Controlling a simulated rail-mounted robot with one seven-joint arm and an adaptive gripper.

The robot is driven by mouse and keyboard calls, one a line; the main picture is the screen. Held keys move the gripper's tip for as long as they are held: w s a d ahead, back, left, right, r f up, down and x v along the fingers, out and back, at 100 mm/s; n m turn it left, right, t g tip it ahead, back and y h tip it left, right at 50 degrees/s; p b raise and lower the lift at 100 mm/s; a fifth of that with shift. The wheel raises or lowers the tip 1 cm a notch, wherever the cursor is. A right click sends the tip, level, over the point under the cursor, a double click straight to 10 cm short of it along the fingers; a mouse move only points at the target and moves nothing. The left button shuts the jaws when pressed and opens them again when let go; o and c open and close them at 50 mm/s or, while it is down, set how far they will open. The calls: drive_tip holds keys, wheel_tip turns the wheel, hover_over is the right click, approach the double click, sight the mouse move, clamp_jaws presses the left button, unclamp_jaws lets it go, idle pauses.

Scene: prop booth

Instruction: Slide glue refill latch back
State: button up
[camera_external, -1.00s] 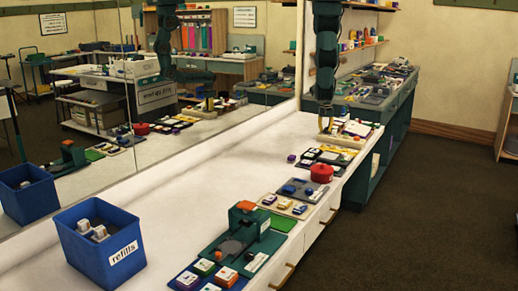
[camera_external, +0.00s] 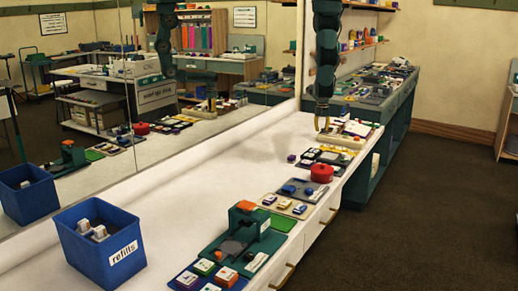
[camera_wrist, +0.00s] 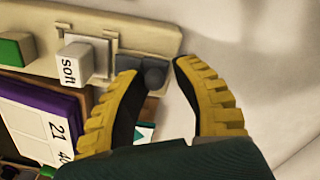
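My gripper (camera_wrist: 158,69) has yellow ribbed fingers with dark inner pads. In the wrist view the fingers are apart, on either side of a small dark grey round knob (camera_wrist: 154,76). The knob sits on a grey slide plate (camera_wrist: 143,62) at the end of a beige panel (camera_wrist: 135,32) and may be the latch. The left finger overlaps or touches the knob's edge; I cannot tell which. A narrow gap shows on the right. In the external view my gripper (camera_external: 322,125) points down at the counter's far end, by a beige tray (camera_external: 339,142); the knob is too small to see there.
A white block marked "soft" (camera_wrist: 75,64) and a green block (camera_wrist: 14,49) sit on the panel. A purple-edged number card (camera_wrist: 40,125) lies nearby. A red pot (camera_external: 321,173), green device (camera_external: 245,225) and blue refills bin (camera_external: 95,250) stand nearer; the mirror borders the counter.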

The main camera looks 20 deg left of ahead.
drive_tip(key=shift+o, duration=1)
wheel_tip(320, 180, up, 12)
